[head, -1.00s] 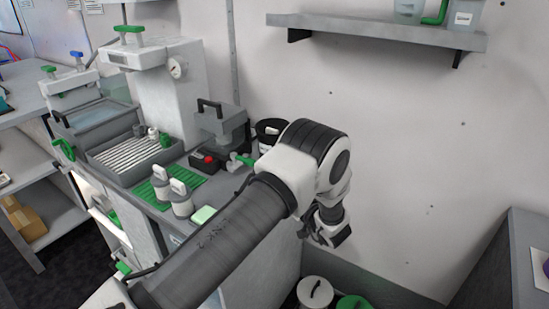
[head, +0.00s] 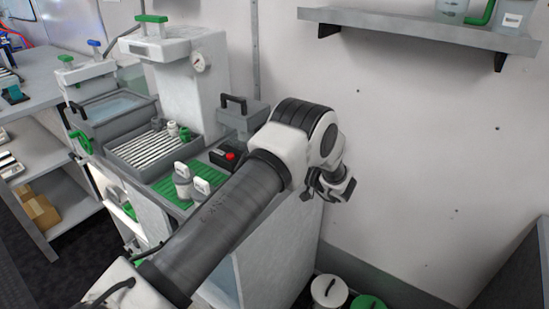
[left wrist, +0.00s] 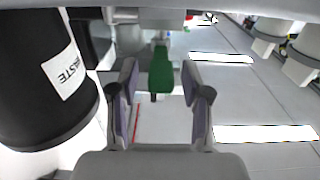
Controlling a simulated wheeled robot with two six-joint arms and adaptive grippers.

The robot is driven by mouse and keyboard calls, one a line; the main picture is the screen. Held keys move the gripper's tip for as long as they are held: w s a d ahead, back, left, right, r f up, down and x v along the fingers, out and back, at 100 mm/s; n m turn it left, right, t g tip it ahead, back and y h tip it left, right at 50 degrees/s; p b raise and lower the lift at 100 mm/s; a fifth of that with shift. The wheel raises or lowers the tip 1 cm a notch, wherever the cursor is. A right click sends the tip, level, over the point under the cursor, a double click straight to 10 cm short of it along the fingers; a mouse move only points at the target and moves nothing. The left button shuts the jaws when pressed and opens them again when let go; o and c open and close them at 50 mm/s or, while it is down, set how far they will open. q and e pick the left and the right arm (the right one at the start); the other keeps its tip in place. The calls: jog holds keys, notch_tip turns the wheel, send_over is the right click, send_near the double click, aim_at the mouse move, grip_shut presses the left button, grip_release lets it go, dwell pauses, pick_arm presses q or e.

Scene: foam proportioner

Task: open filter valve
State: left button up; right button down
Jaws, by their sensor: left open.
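A green valve handle (left wrist: 161,70) shows in the left wrist view, on a pale fitting. My left gripper (left wrist: 162,105) is open, one finger on each side of the space in front of the handle. The handle lies ahead between the fingertips; I cannot tell whether they touch it. In the head view my left gripper (head: 335,186) hangs at the end of the arm, right of the counter, its fingers small and unclear. The arm hides the handle there. A grey housing with a black handle (head: 243,118) stands behind the arm. My right gripper is not in view.
A black container labelled WASTE (left wrist: 40,85) stands close on the left in the wrist view. On the counter are a red-buttoned black box (head: 226,156), a green mat (head: 172,190) and white bottles (head: 182,178). A wall shelf (head: 420,28) hangs above; lidded buckets (head: 329,290) stand below.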

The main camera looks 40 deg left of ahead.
pick_arm(q)
grip_shut()
jog(key=shift+s+t, duration=0.1)
jog(key=shift+t, duration=0.2)
jog(key=shift+s+r+m+t+p, duration=0.1)
jog(key=shift+s+m+t+p, duration=0.2)
jog(key=shift+m+t+p, duration=0.35)
jog(key=shift+s+r+m+t+p, duration=0.1)
jog(key=shift+s+m+t+p, duration=0.2)
jog(key=shift+m+t+p, duration=0.35)
jog(key=t, duration=0.1)
jog(key=s+m+t+p, duration=0.1)
jog(key=t, duration=0.1)
jog(key=shift+a+f+m+h, duration=0.1)
jog(key=shift+a+m+h, duration=0.05)
jog(key=shift+m+h, duration=0.15)
jog(key=shift+s+a+f+m+t+h+p, duration=0.1)
jog(key=shift+s+m+t+h+p, duration=0.15)
jog(key=shift+m+t, duration=0.35)
jog(key=shift+s+a+m+t+h+p, duration=0.1)
jog(key=shift+s+m+t+h+p, duration=0.15)
jog(key=shift+t, duration=0.65)
grip_release()
